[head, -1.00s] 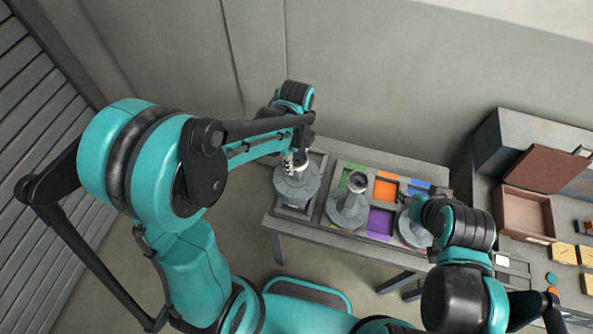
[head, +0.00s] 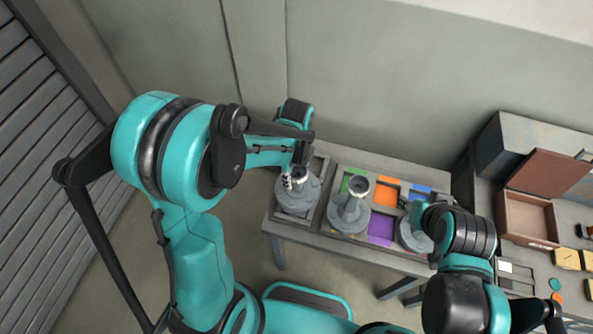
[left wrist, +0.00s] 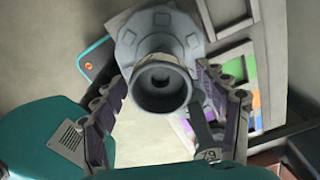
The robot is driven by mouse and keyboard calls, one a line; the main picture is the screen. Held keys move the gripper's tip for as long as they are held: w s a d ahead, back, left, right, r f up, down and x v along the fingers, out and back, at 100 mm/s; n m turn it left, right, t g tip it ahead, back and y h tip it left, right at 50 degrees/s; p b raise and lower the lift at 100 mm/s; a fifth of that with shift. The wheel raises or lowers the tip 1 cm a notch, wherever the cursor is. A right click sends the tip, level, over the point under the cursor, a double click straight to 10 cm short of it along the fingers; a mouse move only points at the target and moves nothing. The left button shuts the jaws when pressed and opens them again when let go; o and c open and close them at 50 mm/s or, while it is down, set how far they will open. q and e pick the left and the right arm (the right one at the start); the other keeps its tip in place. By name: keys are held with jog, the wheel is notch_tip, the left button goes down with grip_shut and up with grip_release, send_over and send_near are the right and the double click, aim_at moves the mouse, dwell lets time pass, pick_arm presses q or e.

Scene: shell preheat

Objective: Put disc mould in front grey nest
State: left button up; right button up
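A grey mould with a broad round base and an open cylindrical neck (head: 291,202) stands at the left end of the table, over a grey framed tray (head: 313,212). The same mould (left wrist: 128,45) fills the upper middle of the left wrist view. My left gripper (head: 294,180) is at its neck. In the wrist view, its fingers (left wrist: 160,88) are spread either side of the neck with gaps. Two similar grey pieces stand in the middle (head: 347,220) and at right (head: 412,238). My right gripper (head: 416,208) is beside the right piece, its fingers mostly hidden. I cannot tell which nest is the front grey one.
A tray with green (head: 346,183), orange (head: 386,195), blue (head: 418,189) and purple (head: 381,228) squares lies on the table (head: 330,245). An open brown box (head: 530,220) and small yellow blocks (head: 567,259) are on a surface at right. A plain wall stands behind.

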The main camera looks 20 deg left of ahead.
pick_arm(q)
jog(key=shift+r, duration=0.3)
notch_tip(320, 180, up, 11)
jog(key=p, duration=0.2)
jog(key=s+a+r+n+t, duration=0.2)
jog(key=s+n, duration=0.3)
jog(key=n, duration=0.5)
jog(key=s+a+r+n+t, duration=0.2)
jog(key=s+n+t, duration=0.3)
jog(key=n, duration=0.6)
jog(key=shift+s+a+r, duration=0.15)
jog(key=shift+a+r, duration=0.2)
jog(key=shift+r, duration=0.4)
